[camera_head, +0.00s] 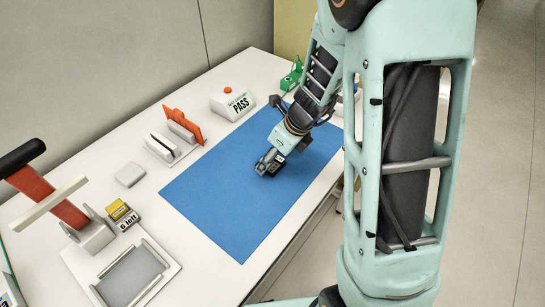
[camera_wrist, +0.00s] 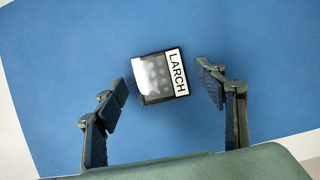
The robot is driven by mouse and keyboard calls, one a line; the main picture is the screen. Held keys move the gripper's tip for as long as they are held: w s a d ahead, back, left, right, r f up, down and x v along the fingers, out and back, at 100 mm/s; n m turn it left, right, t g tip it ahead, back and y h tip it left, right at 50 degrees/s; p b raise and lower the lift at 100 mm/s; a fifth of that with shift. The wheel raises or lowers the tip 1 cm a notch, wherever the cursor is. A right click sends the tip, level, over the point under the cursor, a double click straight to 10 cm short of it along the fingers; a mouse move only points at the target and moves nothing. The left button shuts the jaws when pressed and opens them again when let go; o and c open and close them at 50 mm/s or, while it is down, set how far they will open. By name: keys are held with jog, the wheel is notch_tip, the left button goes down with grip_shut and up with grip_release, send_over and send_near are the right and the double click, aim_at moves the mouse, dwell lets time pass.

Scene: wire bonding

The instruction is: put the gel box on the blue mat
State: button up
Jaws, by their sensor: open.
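The gel box, a small dark case with a shiny clear window and a white label reading LARCH (camera_wrist: 160,77), appears to rest on the blue mat (camera_wrist: 60,60) in the wrist view. The mat also shows in the head view (camera_head: 225,205). My gripper (camera_wrist: 164,84) is open, with one finger on each side of the box and a visible gap at both sides. In the head view my gripper (camera_head: 268,165) is low over the mat's middle right, and the box is mostly hidden by it.
A white table (camera_head: 160,215) carries the mat. The mat's front is clear.

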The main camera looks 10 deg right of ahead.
jog(key=p+v, duration=0.3)
jog(key=v, duration=0.8)
jog(key=shift+r+p, duration=0.2)
jog(key=shift+p, duration=0.2)
